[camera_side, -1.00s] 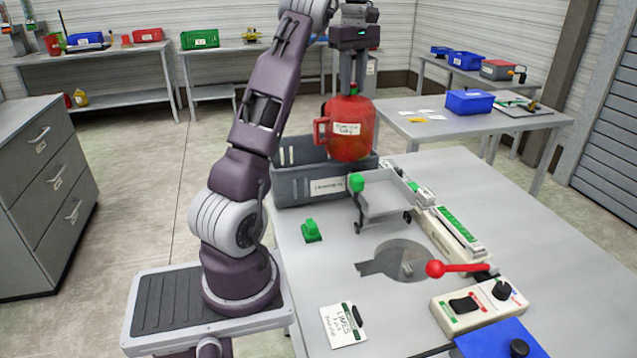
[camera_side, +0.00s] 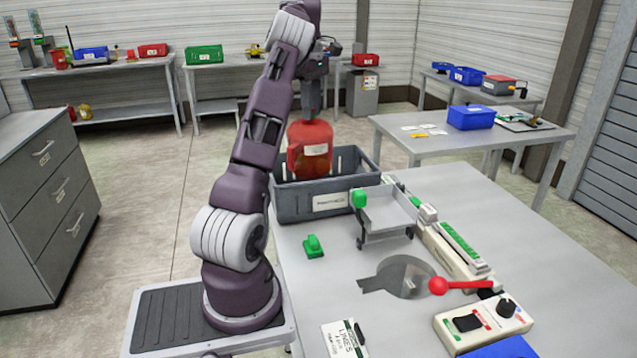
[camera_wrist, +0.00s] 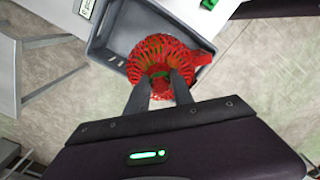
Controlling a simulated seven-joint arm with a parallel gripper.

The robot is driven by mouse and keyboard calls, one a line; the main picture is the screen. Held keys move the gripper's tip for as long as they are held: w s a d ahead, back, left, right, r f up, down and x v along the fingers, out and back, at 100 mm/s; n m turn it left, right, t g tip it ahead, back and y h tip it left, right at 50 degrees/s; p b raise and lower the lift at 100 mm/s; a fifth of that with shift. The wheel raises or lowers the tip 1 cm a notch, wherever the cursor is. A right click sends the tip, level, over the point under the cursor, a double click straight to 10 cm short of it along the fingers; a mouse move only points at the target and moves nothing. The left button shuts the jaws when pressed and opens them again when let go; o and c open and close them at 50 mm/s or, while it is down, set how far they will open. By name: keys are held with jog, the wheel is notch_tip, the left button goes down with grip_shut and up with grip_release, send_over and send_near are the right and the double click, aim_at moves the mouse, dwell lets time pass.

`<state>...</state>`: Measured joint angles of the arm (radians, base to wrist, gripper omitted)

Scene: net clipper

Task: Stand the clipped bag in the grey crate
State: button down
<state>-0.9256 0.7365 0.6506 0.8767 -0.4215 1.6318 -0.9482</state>
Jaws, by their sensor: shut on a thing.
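The red net bag (camera_side: 310,148) hangs upright below my gripper (camera_side: 312,112), over the grey crate (camera_side: 292,209). Its lower end is inside the crate's outline in the side view; whether it touches the floor is hidden by the front wall. In the wrist view the gathered top of the bag (camera_wrist: 160,62) sits between the two fingers of my gripper (camera_wrist: 162,84), which are shut on it. The grey crate (camera_wrist: 102,40) surrounds the bag there, and a red tab sticks out to the bag's right.
A metal tray (camera_side: 388,210) with a green knob stands right of the crate. A red-handled lever (camera_side: 440,286) and a control box (camera_side: 482,322) are further right.

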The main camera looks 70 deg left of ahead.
aim_at(312, 137)
notch_tip(312, 137, down, 8)
jog(key=shift+f, duration=0.35)
jog(key=c, duration=1.1)
grip_release()
